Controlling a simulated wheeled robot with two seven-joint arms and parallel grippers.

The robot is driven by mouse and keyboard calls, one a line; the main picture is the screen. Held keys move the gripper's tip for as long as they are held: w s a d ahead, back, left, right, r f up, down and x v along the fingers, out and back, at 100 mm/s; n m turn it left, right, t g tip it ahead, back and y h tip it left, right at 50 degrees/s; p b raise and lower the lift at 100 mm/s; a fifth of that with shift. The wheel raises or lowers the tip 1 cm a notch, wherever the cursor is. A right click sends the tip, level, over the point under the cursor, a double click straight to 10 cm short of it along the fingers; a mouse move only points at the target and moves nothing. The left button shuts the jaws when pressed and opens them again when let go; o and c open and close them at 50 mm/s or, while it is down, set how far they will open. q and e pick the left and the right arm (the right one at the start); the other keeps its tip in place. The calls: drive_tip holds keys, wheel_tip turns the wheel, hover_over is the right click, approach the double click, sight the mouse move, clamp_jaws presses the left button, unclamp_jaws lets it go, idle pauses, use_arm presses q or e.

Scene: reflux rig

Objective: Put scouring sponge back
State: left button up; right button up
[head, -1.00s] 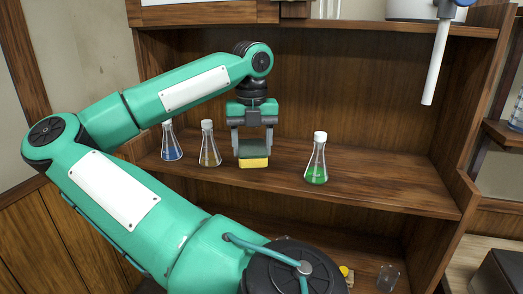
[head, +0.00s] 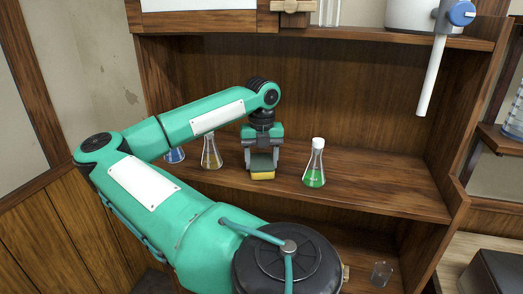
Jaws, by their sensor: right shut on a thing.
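The scouring sponge (head: 262,175), yellow below with a dark grey-green top layer, is between the fingers of my right gripper (head: 262,165). The gripper points down and is shut on the sponge. It is over the wooden middle shelf (head: 385,200), between an amber flask on its left and a green flask on its right. I cannot tell whether the sponge's underside touches the shelf board. The fingers hide part of the sponge. My left gripper is not in view.
The white-capped green flask (head: 314,170) stands close to the right of the gripper. The amber flask (head: 211,155) and a blue flask (head: 175,155), partly hidden by my arm, stand left. The shelf's right part is clear. A glass beaker (head: 381,273) stands lower down.

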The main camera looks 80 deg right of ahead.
drive_tip(key=shift+f, duration=0.1)
drive_tip(key=shift+f+b, duration=0.15)
drive_tip(key=shift+b, duration=0.2)
drive_tip(key=o, duration=0.9)
